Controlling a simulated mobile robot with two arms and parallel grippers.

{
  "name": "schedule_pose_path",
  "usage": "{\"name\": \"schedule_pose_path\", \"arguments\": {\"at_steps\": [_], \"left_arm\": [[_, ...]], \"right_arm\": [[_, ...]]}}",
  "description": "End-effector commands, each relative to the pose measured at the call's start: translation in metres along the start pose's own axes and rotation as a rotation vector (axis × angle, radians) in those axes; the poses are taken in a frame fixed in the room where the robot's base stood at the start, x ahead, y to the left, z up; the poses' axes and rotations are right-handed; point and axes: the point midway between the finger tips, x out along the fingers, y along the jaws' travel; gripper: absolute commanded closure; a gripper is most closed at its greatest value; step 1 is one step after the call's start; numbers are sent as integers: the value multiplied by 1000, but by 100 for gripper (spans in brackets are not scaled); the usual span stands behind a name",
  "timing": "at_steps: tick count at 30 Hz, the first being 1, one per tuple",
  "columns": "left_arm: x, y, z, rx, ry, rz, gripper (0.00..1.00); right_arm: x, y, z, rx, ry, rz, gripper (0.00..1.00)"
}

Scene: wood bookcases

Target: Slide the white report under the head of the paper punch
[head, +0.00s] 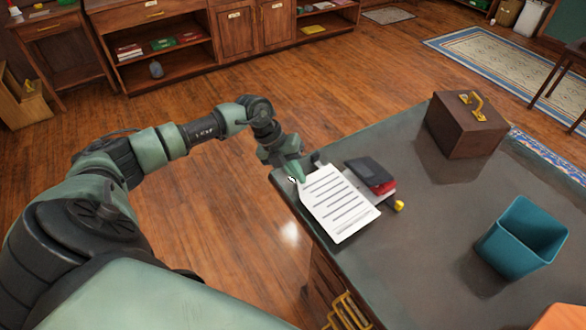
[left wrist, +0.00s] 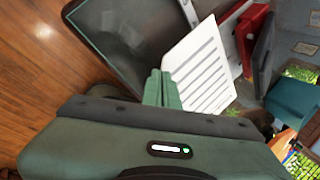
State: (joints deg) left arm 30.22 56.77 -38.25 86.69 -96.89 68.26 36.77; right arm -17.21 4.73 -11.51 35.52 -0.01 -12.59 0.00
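The white report (head: 338,205), a sheet with dark printed lines, is at the near left edge of the dark desk. The paper punch (head: 371,174) has a black and red head, with a grey base partly hidden behind the report. In the left wrist view the report (left wrist: 203,68) lies beside the red and black punch (left wrist: 253,36). My left gripper (head: 295,176) is at the report's upper left corner. Its fingers (left wrist: 161,88) are together at the report's edge and look shut on it. The exact grip is partly hidden. My right gripper is not in view.
A yellow knob-like item (head: 399,206) is close to the punch. A brown box with a brass handle (head: 466,126) stands at the back of the desk. A teal bin (head: 522,238) stands at the right. The desk between them is clear.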

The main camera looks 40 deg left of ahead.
Motion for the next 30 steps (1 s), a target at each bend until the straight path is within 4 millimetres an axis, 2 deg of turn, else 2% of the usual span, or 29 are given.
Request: {"name": "schedule_pose_path", "arguments": {"at_steps": [4,18,30], "left_arm": [[12,-2,6,1,0,-1,100],[21,-24,31,1,0,-1,100],[22,-29,35,1,1,0,100]], "right_arm": [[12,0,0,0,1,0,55],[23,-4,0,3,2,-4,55],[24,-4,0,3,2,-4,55]]}}
